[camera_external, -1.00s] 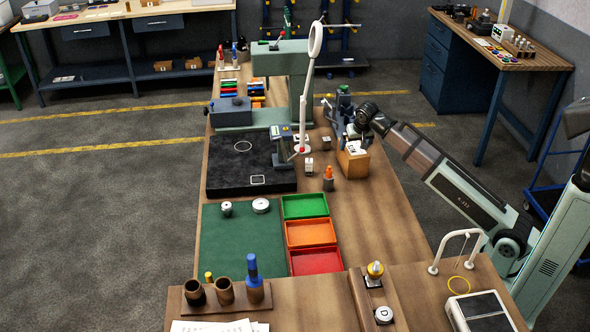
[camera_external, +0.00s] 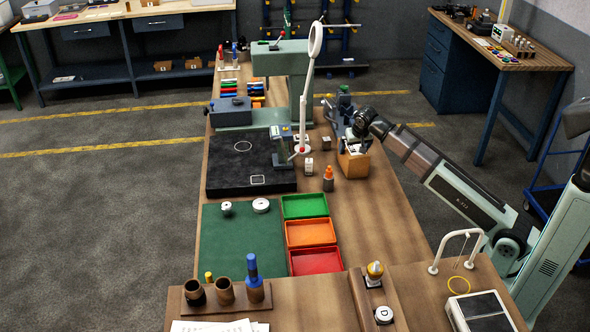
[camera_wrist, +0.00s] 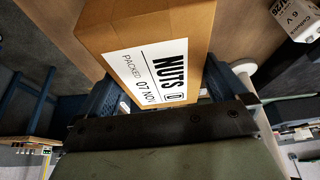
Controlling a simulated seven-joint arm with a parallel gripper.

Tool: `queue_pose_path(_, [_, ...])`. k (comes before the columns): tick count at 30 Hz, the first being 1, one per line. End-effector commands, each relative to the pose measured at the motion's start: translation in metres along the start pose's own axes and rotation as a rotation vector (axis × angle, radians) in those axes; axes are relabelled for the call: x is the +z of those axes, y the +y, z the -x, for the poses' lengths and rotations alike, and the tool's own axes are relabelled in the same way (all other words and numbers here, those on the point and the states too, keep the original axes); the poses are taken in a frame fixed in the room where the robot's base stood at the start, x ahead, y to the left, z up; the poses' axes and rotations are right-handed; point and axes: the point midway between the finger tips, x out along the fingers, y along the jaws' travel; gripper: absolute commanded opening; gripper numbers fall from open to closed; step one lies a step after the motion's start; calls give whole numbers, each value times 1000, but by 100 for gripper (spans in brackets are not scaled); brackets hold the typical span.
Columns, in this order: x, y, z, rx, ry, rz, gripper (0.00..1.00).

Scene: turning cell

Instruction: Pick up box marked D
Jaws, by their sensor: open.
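A brown cardboard box (camera_external: 354,166) stands on the bench under my gripper (camera_external: 357,138). In the wrist view the box (camera_wrist: 205,20) carries a white label reading "NUTS", a small boxed mark that looks like D, and "PACKED 07 NOV". My gripper (camera_wrist: 160,92) is open, with one dark blue finger on each side of the box's labelled end. I cannot tell whether either finger touches the box. In the external view the fingertips are partly hidden by the wrist and box.
A white-stemmed magnifier lamp (camera_external: 304,100) stands left of the box. An orange-capped bottle (camera_external: 328,179) and small blocks stand nearby. Green (camera_external: 304,206), orange (camera_external: 310,232) and red (camera_external: 316,261) trays lie nearer the camera. A round piece marked D (camera_external: 384,314) sits at the front.

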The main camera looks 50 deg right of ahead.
Motion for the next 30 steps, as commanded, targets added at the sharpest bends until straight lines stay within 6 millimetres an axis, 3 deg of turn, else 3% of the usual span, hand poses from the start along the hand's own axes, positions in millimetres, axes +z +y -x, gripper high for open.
queue_pose_path(10, [0,0,-1,0,0,0,98])
queue_pose_path(30, [0,0,0,0,0,0,34])
